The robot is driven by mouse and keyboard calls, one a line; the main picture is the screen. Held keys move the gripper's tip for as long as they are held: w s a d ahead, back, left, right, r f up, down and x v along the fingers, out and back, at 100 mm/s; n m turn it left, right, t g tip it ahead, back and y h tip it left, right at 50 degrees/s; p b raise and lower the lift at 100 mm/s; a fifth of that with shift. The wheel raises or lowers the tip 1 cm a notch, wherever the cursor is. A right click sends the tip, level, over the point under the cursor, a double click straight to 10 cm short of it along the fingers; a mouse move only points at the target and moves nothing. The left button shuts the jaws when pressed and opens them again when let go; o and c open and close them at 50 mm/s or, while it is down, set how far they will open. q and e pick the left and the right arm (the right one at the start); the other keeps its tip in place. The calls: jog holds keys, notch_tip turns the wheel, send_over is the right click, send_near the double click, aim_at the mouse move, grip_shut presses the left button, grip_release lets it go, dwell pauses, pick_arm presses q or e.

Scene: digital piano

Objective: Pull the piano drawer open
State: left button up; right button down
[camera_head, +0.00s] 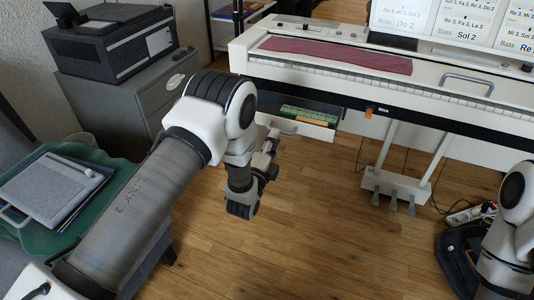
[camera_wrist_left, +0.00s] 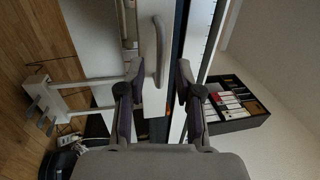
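The white piano drawer (camera_head: 312,132) sits under the left end of the piano (camera_head: 430,98). It stands partly out, and green and yellow contents show inside. Its curved handle (camera_head: 283,128) is on the front face; in the left wrist view the handle (camera_wrist_left: 160,42) lies along a white panel. My left gripper (camera_head: 273,140) is close in front of the drawer handle. In the left wrist view its two fingers are spread, one on each side of the handle's line; contact is not visible. My right arm shows at the right edge, but its gripper is out of frame.
A grey cabinet (camera_head: 150,100) with a black printer (camera_head: 110,45) stands at the left. The piano pedals (camera_head: 395,190) are on the floor right of my left gripper. A power strip (camera_head: 470,214) lies farther right. The wooden floor in front of the drawer is clear.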

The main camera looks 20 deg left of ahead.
pick_arm(q)
jog(key=s+f, duration=0.1)
jog(key=s, duration=0.7)
jog(key=shift+f, duration=0.2)
jog(key=shift+a, duration=0.1)
jog(key=s+a+f+n+g+y, duration=0.1)
jog(key=s+a+f+n+g, duration=0.1)
jog(key=s+f+n+g, duration=0.45)
jog(key=s+a+f+n+g, duration=0.15)
jog(key=s+f+g, duration=0.25)
jog(key=s+f, duration=0.55)
jog(key=s+f+n+g, duration=0.3)
jog(key=s+n+g, duration=0.2)
jog(key=s, duration=0.4)
jog(key=s+f+n+g, duration=0.3)
jog(key=s+n+g, duration=0.25)
jog(key=s, duration=0.35)
notch_tip(320, 180, up, 30)
jog(key=t+p, duration=0.1)
jog(key=p, duration=2.8)
jog(key=shift+w+p, duration=0.15)
jog(key=shift+p, duration=0.2)
